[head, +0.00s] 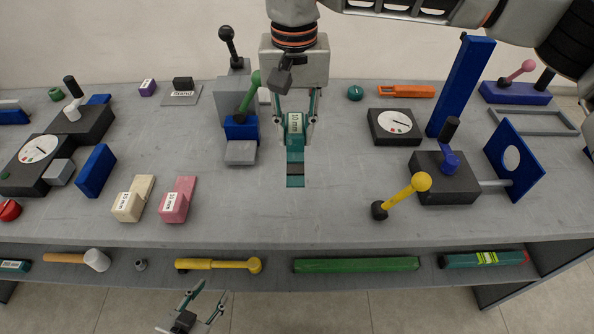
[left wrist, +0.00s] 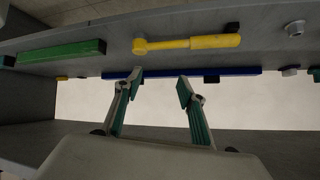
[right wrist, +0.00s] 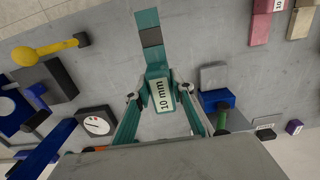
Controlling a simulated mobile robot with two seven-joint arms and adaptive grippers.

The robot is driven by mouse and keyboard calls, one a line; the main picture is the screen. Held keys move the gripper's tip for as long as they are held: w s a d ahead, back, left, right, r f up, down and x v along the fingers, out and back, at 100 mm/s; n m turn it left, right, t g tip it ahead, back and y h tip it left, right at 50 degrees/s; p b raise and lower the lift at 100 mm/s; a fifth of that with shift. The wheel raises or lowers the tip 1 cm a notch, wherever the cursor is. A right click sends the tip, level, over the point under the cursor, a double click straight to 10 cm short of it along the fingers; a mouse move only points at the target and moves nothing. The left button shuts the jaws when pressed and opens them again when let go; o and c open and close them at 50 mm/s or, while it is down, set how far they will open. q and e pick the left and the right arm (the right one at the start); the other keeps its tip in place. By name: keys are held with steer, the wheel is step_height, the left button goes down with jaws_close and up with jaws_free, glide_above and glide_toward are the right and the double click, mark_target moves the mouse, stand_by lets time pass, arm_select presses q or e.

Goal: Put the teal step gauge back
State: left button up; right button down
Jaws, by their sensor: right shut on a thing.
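The teal step gauge (head: 296,168) is over the middle of the grey bench, with its "10 mm" label showing in the right wrist view (right wrist: 163,96). My right gripper (head: 297,120) is shut on the labelled thick end of the gauge. The thin end, with a dark band across it, points to the bench's front edge. I cannot tell whether the gauge touches the bench. A cream step gauge (head: 133,198) and a pink step gauge (head: 178,200) lie side by side to its left. My left gripper (head: 208,293) is open and empty, low in front of the lower shelf.
A blue-and-grey fixture with a green lever (head: 247,100) stands just left of the right gripper. A dial gauge (head: 395,125) and a yellow-knobbed lever (head: 402,196) are at right. The shelf holds a yellow tool (head: 215,265) and a green bar (head: 356,265). The bench front centre is clear.

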mark_target(295, 153)
step_height(295, 153, down, 6)
steer(key=shift+r, duration=0.1)
steer(key=shift+f+b, duration=0.3)
steer(key=shift+f, duration=2.45)
steer(key=shift+f, duration=0.1)
steer(key=c, duration=1.7)
jaws_free()
step_height(295, 153, up, 11)
steer(key=shift+r+p, duration=0.2)
steer(key=shift+p, duration=0.2)
steer(key=shift+r, duration=0.4)
